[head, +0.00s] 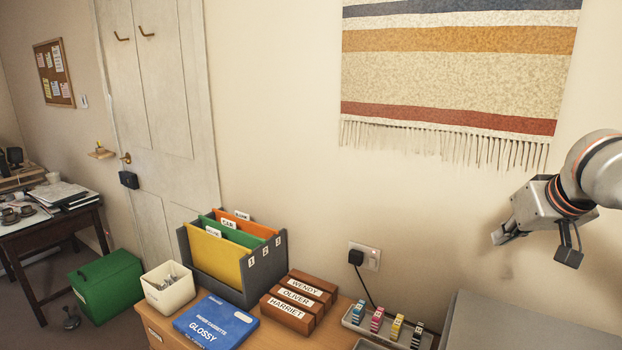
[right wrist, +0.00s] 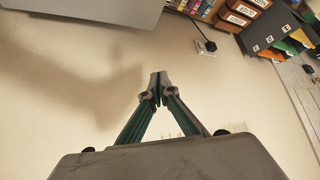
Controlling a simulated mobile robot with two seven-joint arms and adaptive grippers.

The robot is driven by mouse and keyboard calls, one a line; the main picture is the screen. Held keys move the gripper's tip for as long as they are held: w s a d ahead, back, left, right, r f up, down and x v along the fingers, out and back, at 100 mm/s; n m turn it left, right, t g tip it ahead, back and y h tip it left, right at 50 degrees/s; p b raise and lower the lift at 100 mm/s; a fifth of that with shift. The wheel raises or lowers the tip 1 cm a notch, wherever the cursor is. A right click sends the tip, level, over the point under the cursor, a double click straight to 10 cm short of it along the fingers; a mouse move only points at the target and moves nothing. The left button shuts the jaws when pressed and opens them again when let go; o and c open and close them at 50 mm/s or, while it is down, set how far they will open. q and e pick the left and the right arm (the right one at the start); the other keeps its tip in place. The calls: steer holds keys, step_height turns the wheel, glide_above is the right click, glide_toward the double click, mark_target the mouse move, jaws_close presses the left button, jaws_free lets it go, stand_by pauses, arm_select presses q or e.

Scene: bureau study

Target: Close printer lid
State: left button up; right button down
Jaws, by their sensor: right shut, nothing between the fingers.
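A large grey panel (head: 535,325), which looks like the printer's top or lid, stands at the lower right of the head view, cut off by the frame. Its grey edge also shows at the top left of the right wrist view (right wrist: 85,12). From these views I cannot tell how far the lid is open. My right gripper (head: 503,234) is above and behind the panel, close to the wall and apart from the panel. Its fingertips meet in the right wrist view (right wrist: 157,86), shut and empty. My left gripper is not in view.
On the wooden desk are a tray (head: 350,322) of ink cartridges, brown name boxes (head: 297,300), a blue paper box (head: 215,322), a white bin (head: 168,287) and a grey file holder (head: 262,270). A plug (head: 356,257) and cable are at the wall. A fringed hanging (head: 455,75) is above.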

step_height(320, 180, up, 7)
steer(key=shift+f, duration=0.2)
stand_by(0.4)
stand_by(0.7)
